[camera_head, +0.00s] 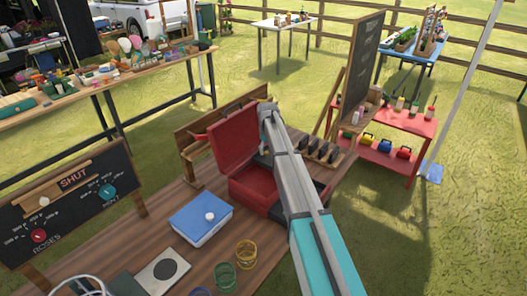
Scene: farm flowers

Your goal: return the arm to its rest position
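My arm reaches up from the bottom right of the head view, over the wooden table (120,240). My gripper (265,106) is at the far end of the arm, in front of the raised lid of a red box (232,140). Its fingers are too small and too hidden by the arm to tell whether they are open or shut, or whether they touch the lid. The open red box sits on the table, and my arm hides part of its right side.
A blue box (201,219) with a white knob, a yellow ring-like cup (246,254) and a green one (224,277) stand left of my arm. A chalkboard sign (75,205) stands at the left. A tall blackboard (361,65) and red shelf (405,122) stand behind right.

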